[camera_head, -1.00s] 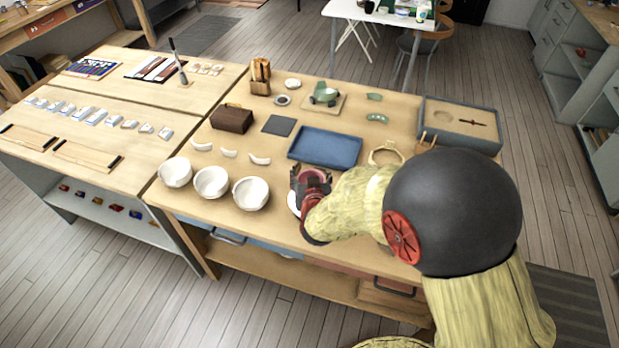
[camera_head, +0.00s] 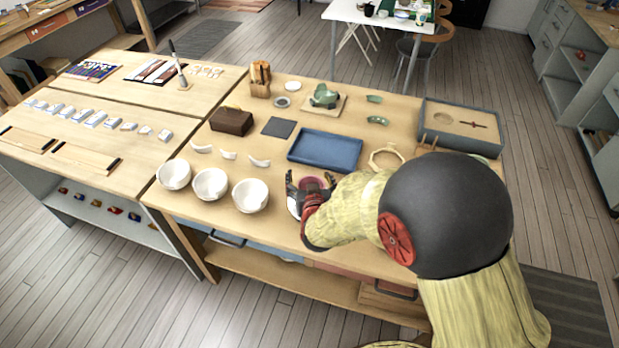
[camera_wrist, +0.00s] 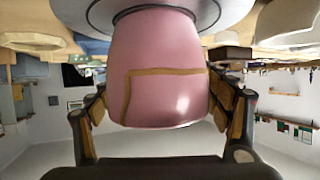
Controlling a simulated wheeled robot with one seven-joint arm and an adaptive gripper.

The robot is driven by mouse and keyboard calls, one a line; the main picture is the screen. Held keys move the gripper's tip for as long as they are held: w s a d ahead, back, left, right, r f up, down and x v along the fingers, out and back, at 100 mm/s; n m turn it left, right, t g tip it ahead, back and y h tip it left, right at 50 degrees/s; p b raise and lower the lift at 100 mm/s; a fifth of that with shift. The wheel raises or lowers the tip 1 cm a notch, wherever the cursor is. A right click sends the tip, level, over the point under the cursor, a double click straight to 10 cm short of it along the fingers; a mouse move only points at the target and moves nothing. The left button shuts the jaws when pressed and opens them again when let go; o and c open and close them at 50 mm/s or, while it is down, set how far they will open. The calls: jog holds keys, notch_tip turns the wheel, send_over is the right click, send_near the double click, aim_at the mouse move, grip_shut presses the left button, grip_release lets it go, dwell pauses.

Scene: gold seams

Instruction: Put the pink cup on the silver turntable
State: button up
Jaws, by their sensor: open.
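The pink cup (camera_head: 314,183) has gold seam lines. The wrist view shows it upside down in the picture, with the cup (camera_wrist: 160,70) resting on a round silver disc, the turntable (camera_wrist: 222,12). In the head view only the left edge of the turntable (camera_head: 293,207) shows; my gripper and arm hide the rest. My gripper (camera_head: 311,186) is open around the cup. In the wrist view my gripper (camera_wrist: 160,100) has one finger on each side of the cup, with a gap at the left; contact at the right is unclear.
Three white bowls (camera_head: 210,184) stand left of the turntable. A blue tray (camera_head: 325,150) lies behind it, and a wooden ring (camera_head: 386,158) lies behind my arm. White curved pieces (camera_head: 228,155) lie behind the bowls. A grey-rimmed box (camera_head: 460,124) stands at the back right.

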jog(key=shift+r, duration=0.25)
jog(key=a+p+v, duration=0.1)
jog(key=p+v, duration=0.3)
jog(key=v, duration=0.8)
jog(key=s+d+r+g+y, duration=0.2)
jog(key=d+r+g, duration=0.1)
jog(key=r, duration=0.8)
jog(key=s+d+r+g+h, duration=0.1)
jog(key=s+d+r+g, duration=0.1)
jog(key=s+d, duration=0.5)
jog(key=s+d+r+g+h, duration=0.1)
jog(key=s+d+r, duration=0.4)
jog(key=s, duration=0.7)
jog(key=shift+d+r+m+g+h, duration=0.15)
jog(key=shift+d+m+g+h, duration=0.2)
jog(key=shift+d+g, duration=0.65)
jog(key=shift+s, duration=0.1)
